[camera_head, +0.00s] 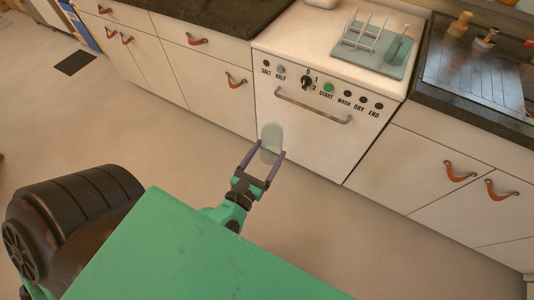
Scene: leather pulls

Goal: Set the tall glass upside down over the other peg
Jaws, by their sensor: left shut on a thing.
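The tall glass (271,136) is pale green and see-through. My left gripper (266,160) is shut on it, with one purple finger on each side, in front of the white dishwasher door. I cannot tell which end of the glass is its mouth. A teal rack (358,61) with several thin white pegs (362,32) stands on the white top above the dishwasher, up and to the right of the gripper and well apart from it. A darker greenish glass-like piece (400,50) stands at the rack's right side; its exact form is unclear. My right gripper is out of view.
The dishwasher front has a bar handle (312,108) and a row of knobs (307,83). A dark counter with a ribbed drainer (472,70) and bottles (460,24) lies right. Drawers with leather pulls (460,171) flank it. The floor in front is clear.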

